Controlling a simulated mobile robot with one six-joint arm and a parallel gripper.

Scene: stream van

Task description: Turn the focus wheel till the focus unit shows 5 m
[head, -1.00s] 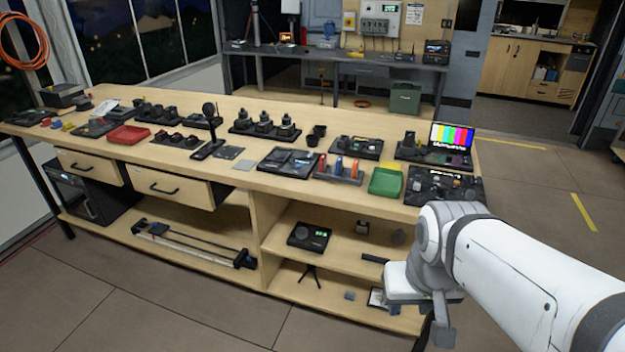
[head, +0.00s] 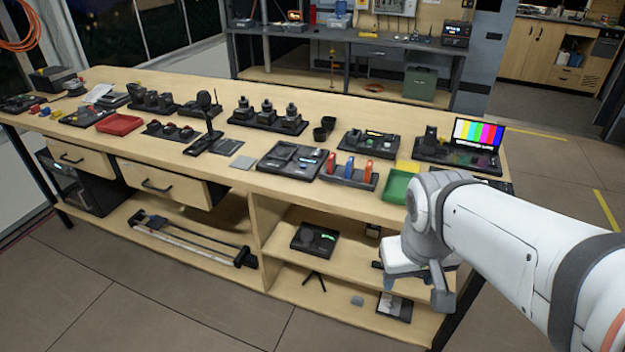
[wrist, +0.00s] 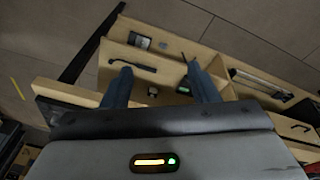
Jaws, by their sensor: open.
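A black box with a dark round wheel and a small green display, which looks like the focus unit (head: 315,240), lies on the middle shelf under the long bench. Its reading is too small to make out. My gripper (head: 389,284) is low at the right of the shelves, to the right of the unit and apart from it; my wrist hides most of it. In the wrist view, my gripper (wrist: 158,66) has its two fingers wide apart with nothing held. A dark thing with a green spot, probably the unit (wrist: 184,89), shows beside the right finger, partly hidden.
The wooden bench top (head: 225,178) above the shelves is crowded with gear, including a green tray (head: 398,186) and a colour-bar screen (head: 478,133). A framed flat panel (head: 394,307) and a small grey block (head: 357,300) lie on the bottom shelf. Floor in front is clear.

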